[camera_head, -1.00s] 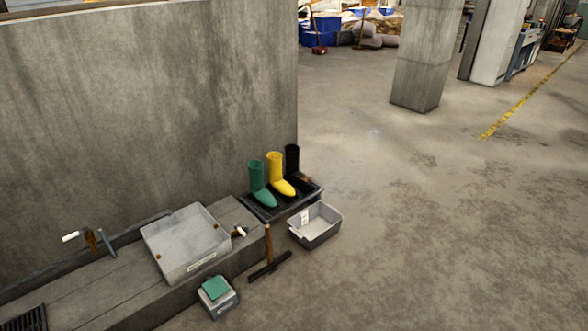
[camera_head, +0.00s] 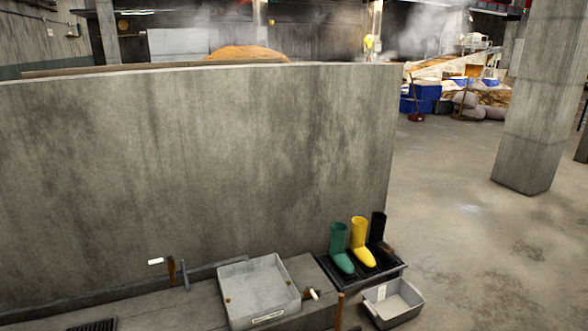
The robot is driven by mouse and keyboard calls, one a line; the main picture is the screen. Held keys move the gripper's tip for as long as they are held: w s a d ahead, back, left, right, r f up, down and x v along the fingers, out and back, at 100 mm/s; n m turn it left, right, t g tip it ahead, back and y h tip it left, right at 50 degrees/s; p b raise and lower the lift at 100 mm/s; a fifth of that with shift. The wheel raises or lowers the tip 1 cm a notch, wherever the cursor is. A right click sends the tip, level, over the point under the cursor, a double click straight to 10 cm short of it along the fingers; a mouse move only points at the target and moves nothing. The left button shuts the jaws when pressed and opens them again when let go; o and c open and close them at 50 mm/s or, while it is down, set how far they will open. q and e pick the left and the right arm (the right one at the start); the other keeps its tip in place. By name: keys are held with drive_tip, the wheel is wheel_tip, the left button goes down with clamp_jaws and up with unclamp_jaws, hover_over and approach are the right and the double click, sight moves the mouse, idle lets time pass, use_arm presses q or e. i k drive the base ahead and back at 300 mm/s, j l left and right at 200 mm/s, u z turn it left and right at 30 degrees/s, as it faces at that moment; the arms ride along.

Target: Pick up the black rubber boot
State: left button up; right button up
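The black rubber boot (camera_head: 377,228) stands upright at the right end of a row of boots on a dark tray (camera_head: 330,268). Its foot is partly hidden by the yellow boot (camera_head: 359,240) beside it. A green boot (camera_head: 339,247) stands to the left of the yellow one. A small brown item (camera_head: 388,248) shows at the black boot's right side. Neither of my grippers is in the head view.
A concrete wall (camera_head: 190,165) rises behind the boots. A low ledge (camera_head: 195,301) holds a grey basin (camera_head: 260,287). A grey bin (camera_head: 394,306) stands in front of the boot tray. Open floor (camera_head: 470,250) lies to the right, with a pillar (camera_head: 539,100) beyond.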

sight(382, 251)
drive_tip(key=i+l+u, duration=0.4)
drive_tip(key=l, duration=0.25)
drive_tip(key=i+l+u, duration=0.2)
drive_tip(key=l, duration=0.15)
drive_tip(key=i+l+u, duration=0.15)
drive_tip(key=l, duration=0.25)
drive_tip(key=i+l+u, duration=0.2)
drive_tip(key=l, duration=0.2)
drive_tip(key=k, duration=0.1)
